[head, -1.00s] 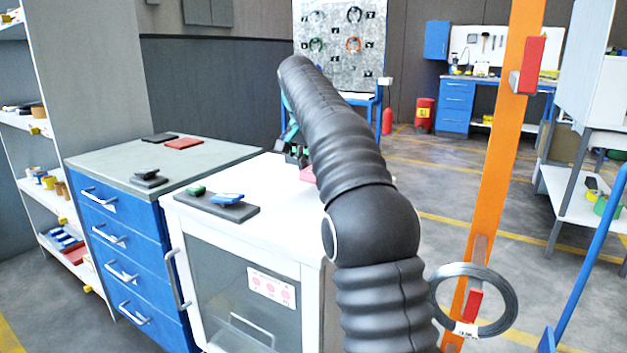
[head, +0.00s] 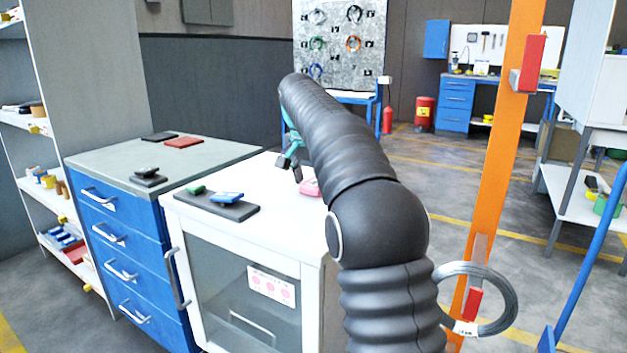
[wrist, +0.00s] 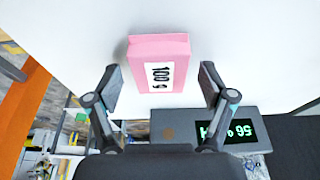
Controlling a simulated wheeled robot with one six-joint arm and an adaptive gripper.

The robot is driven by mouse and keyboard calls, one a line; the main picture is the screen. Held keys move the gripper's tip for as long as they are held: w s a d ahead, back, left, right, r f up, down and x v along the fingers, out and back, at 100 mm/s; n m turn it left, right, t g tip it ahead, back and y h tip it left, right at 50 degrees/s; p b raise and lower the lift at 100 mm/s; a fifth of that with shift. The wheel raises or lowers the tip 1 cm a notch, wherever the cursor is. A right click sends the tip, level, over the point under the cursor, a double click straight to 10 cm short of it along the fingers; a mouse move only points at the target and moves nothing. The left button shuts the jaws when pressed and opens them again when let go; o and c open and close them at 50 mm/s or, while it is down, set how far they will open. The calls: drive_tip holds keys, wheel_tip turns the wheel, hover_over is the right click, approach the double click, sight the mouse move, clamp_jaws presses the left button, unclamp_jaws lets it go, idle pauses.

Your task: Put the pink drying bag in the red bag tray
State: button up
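The pink drying bag (head: 311,187) lies on the white cabinet top, partly behind my arm in the head view. In the wrist view the bag (wrist: 160,47) is a pink block with a white "100 g" label. My gripper (head: 294,172) is beside and left of the bag in the head view. In the wrist view my gripper (wrist: 160,70) is open, one finger on each side of the bag's lower part, with gaps showing on both sides. The red bag tray (head: 184,143) appears as a flat red pad on the grey-topped blue drawer cabinet.
The white cabinet (head: 262,222) also bears a dark plate (head: 238,212) with green and blue items. A black pad (head: 159,136) and a dark item (head: 148,178) lie on the drawer cabinet. A grey device with a lit display (wrist: 225,129) shows near the bag. An orange post (head: 497,150) stands right.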

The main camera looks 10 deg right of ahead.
sight(307, 196)
drive_tip(key=v, duration=1.2)
idle(0.3)
drive_tip(key=shift+r, duration=0.15)
